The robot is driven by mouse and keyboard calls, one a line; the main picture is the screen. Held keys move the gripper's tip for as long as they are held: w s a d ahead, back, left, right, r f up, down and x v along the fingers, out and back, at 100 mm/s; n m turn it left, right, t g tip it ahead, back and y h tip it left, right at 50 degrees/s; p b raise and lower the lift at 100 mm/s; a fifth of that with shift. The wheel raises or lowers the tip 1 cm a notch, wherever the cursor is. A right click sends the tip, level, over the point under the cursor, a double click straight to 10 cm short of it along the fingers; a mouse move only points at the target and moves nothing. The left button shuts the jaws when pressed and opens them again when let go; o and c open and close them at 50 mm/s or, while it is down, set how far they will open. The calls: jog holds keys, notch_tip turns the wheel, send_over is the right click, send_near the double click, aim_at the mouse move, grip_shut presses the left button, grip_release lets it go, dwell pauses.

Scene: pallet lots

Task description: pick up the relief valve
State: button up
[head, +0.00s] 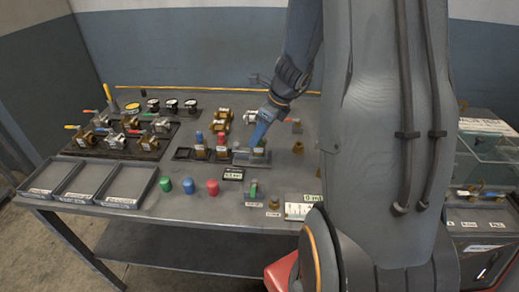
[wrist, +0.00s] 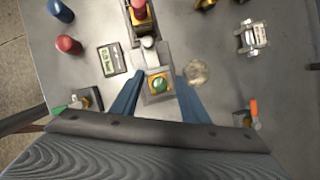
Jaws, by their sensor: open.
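My gripper (wrist: 157,78) is open, pointing down, with its two blue fingers apart. In the head view my gripper (head: 262,135) is low over the right end of a small rack (head: 240,160) and partly hides that valve. Similar brass valves with a red cap (head: 221,138) and a blue cap (head: 199,138) stand in the rack to the left. No label naming the relief valve is readable.
A small display (wrist: 109,60) lies left of the fingers, and a round brass fitting (wrist: 197,72) stands close to the right finger. Loose blue (head: 189,186), red (head: 213,187) and green (head: 166,184) caps stand at the front. Empty grey trays (head: 127,184) are at the left.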

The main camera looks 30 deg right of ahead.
jog(key=shift+w+f, duration=0.15)
jog(key=shift+f, duration=0.25)
grip_shut()
jog(key=shift+a, duration=0.1)
jog(key=shift+s+f, duration=0.1)
jog(key=shift+s, duration=0.1)
dwell(0.9)
